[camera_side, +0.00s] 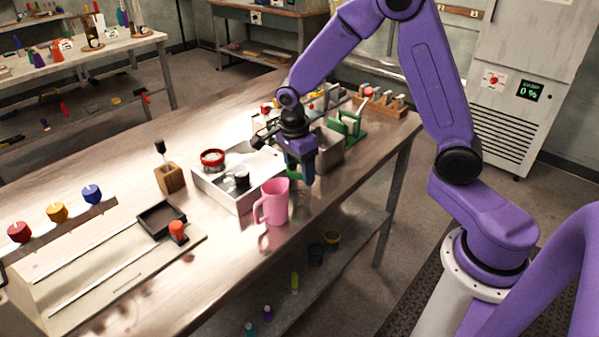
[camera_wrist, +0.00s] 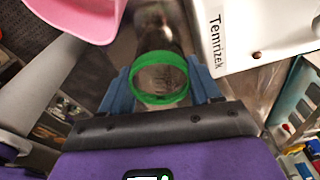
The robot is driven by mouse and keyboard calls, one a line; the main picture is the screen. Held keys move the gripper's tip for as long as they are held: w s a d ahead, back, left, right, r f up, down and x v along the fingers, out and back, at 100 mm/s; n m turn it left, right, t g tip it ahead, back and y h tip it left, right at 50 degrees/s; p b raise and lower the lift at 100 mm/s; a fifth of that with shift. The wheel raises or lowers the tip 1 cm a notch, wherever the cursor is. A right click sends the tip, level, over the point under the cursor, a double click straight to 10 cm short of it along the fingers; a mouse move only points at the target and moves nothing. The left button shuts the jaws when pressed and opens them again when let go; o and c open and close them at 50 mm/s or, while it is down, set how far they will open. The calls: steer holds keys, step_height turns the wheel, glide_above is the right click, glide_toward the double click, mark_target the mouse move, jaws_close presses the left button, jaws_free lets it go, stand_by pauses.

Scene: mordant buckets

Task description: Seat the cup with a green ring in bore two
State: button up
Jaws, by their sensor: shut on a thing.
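My gripper (camera_side: 303,172) is shut on the cup with a green ring (camera_wrist: 160,76). In the wrist view the cup sits between my blue fingers, with its green rim facing the camera and its glassy body pointing away. My gripper is at the right end of the white tray, just behind the jug.
A pink jug (camera_side: 274,203) stands close in front of my gripper. A grey metal box (camera_side: 329,150) and green rack (camera_side: 350,124) stand behind. The table's front edge is near.

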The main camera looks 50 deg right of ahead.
step_height(320, 180, up, 3)
steer(key=shift+f, duration=0.2)
steer(key=s+r, duration=0.9)
steer(key=s, duration=0.5)
steer(key=shift+d+r, duration=0.3)
steer(key=shift+d, duration=0.05)
steer(key=w, duration=0.3)
steer(key=w+a+r+n, duration=0.1)
steer(key=w, duration=0.2)
steer(key=w+a+r+n, duration=0.1)
steer(key=w, duration=0.2)
steer(key=shift+w, duration=0.15)
steer(key=w+d+f+n+t, duration=0.1)
steer(key=w+f+n, duration=0.2)
steer(key=w, duration=0.9)
steer(key=w+f+n, duration=0.3)
steer(key=w+n, duration=0.1)
steer(key=w, duration=0.8)
step_height(320, 180, down, 8)
steer(key=shift+s+r, duration=0.15)
steer(key=shift+r, duration=0.1)
steer(key=shift+f, duration=0.3)
